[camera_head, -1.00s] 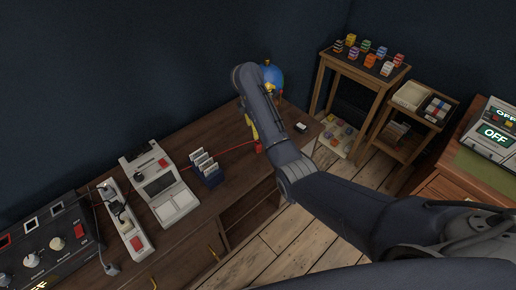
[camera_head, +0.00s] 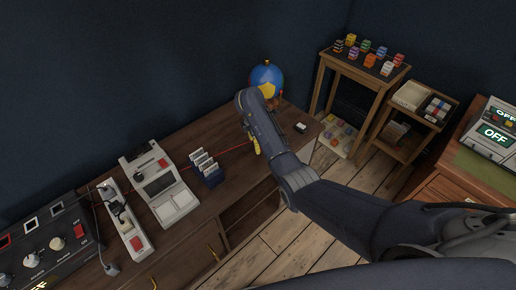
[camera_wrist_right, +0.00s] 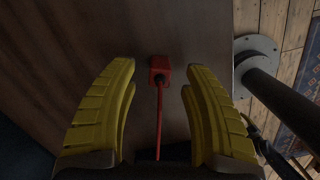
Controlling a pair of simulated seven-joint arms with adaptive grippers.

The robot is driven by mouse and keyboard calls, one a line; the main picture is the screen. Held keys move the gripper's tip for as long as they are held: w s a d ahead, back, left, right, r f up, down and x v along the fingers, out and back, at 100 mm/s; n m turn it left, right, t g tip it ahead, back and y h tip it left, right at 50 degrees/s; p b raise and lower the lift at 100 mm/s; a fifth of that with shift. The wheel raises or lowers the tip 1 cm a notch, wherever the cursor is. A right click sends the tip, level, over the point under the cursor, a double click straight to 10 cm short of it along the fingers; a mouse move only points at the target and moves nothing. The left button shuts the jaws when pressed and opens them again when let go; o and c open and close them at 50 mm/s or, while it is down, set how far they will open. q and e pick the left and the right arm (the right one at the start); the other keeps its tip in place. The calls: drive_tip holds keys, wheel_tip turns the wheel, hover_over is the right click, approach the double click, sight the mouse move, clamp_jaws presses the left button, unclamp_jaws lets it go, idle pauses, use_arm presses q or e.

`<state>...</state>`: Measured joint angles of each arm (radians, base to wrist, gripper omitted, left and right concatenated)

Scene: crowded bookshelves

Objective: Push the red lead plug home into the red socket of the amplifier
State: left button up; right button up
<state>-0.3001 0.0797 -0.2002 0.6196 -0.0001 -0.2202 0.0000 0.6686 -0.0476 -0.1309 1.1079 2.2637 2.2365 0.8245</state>
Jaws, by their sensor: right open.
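In the right wrist view the red plug (camera_wrist_right: 160,66) lies on the brown wooden top, with its red lead (camera_wrist_right: 159,120) running back toward the gripper base. My right gripper (camera_wrist_right: 158,72) is open, its yellow fingers on either side of the plug with gaps to both. In the head view the gripper (camera_head: 253,138) is partly hidden behind my forearm; the plug is hidden there, but a stretch of red lead (camera_head: 236,146) shows. A black unit (camera_head: 52,240) with knobs stands at far left and may be the amplifier; I cannot make out a red socket for certain. My left gripper is out of view.
A dark card holder (camera_head: 209,175), a grey device (camera_head: 160,186) and a white power strip (camera_head: 128,225) stand left of the arm on the desk. A blue globe (camera_head: 266,76) is behind the arm. A dark post (camera_wrist_right: 285,100) is right in the wrist view.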

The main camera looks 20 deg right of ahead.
drive_tip(key=shift+d+f, duration=0.1)
drive_tip(key=shift+f, duration=0.65)
clamp_jaws()
